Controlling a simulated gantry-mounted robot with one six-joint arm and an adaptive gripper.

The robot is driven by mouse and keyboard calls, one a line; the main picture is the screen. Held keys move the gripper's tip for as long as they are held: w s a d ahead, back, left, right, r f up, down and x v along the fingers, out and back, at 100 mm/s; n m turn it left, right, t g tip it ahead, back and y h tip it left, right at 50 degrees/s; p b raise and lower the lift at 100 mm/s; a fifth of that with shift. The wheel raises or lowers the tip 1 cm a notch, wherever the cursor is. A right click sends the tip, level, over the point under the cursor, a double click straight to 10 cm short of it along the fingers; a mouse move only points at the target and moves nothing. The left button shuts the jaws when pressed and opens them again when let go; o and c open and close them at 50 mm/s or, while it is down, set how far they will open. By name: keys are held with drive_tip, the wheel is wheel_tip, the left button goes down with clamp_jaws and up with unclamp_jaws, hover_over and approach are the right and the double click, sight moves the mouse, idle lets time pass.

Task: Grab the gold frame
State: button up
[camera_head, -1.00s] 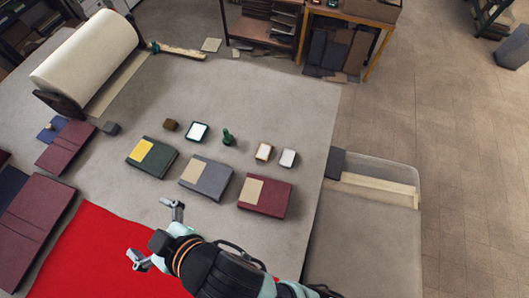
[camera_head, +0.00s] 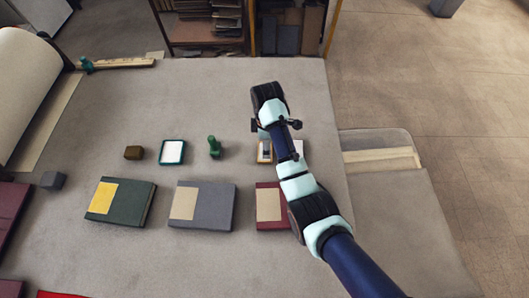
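The gold frame (camera_head: 264,156) is a small gold-rimmed piece with a white face, lying on the grey table (camera_head: 240,90) in a row of small items. My gripper (camera_head: 276,128) is over the row, just above and right of the gold frame in the picture, and covers part of it. Its two fingers show apart on either side of the wrist, so it looks open. The fingertips are partly hidden by my arm, and I cannot tell whether they touch the frame.
A pale-faced frame (camera_head: 299,147) lies close on the right, partly behind my arm. Left are a green stamp (camera_head: 214,147), a green frame (camera_head: 172,152) and a brown block (camera_head: 134,153). Green (camera_head: 130,207), grey (camera_head: 212,207) and maroon (camera_head: 268,190) books lie nearer.

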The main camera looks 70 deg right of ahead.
wheel_tip(320, 180, down, 6)
drive_tip(key=shift+r+b, duration=0.1)
drive_tip(key=shift+b, duration=0.4)
drive_tip(key=c, duration=0.9)
drive_tip(key=shift+o, duration=0.2)
drive_tip(key=shift+r, duration=0.1)
wheel_tip(320, 180, up, 20)
drive_tip(key=p, duration=1.1)
